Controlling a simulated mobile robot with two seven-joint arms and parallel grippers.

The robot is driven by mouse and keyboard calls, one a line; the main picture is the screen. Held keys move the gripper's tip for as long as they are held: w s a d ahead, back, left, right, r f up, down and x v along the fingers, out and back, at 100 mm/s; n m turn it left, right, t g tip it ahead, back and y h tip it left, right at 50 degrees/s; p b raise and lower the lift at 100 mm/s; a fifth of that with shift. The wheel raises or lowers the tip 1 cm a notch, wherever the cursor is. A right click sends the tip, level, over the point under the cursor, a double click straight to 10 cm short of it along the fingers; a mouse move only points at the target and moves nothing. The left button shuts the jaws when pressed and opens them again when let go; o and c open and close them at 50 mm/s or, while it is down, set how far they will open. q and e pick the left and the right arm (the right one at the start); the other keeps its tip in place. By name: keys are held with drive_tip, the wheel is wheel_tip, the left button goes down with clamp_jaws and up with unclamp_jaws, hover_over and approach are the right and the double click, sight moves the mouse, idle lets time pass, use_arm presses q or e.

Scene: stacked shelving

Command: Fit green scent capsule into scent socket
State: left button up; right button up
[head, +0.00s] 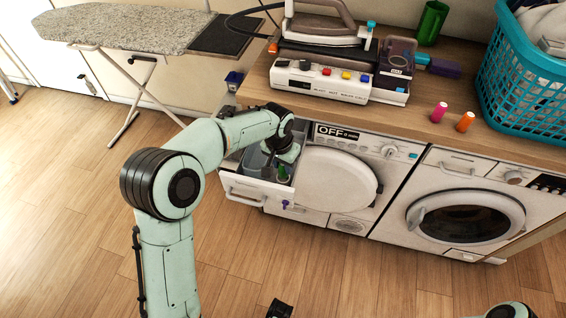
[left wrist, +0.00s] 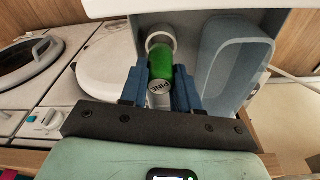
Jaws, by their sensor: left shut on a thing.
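The green scent capsule (left wrist: 162,62), with a pale part marked PINE, is between the blue fingers of my left gripper (left wrist: 161,92) in the left wrist view. In the head view my left gripper (head: 284,165) points down into the open drawer, and a bit of the green capsule (head: 283,176) shows below it. A round white socket (left wrist: 160,35) lies just beyond the capsule's far end. The two overlap in the picture, and I cannot tell whether the capsule is inside it. A dark part at the bottom edge of the head view may be my right gripper; its fingers are unclear.
The open drawer (head: 245,190) holds a blue-grey bin (left wrist: 222,60). A washer door (head: 335,180) is close on its right. On the counter stand a pink capsule (head: 439,112), an orange capsule (head: 465,122), an iron station (head: 322,78) and a teal basket (head: 525,85).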

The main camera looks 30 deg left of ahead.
sight(284, 172)
use_arm(q)
drive_tip(key=shift+f+b, duration=1.2)
drive_tip(key=shift+f, duration=0.75)
drive_tip(key=o, duration=1.1)
drive_tip(key=shift+r, duration=0.1)
drive_tip(key=shift+d, duration=0.2)
wheel_tip(284, 172, up, 13)
drive_tip(key=s+p, duration=0.2)
drive_tip(key=shift+a, duration=0.4)
drive_tip(key=shift+s, duration=0.1)
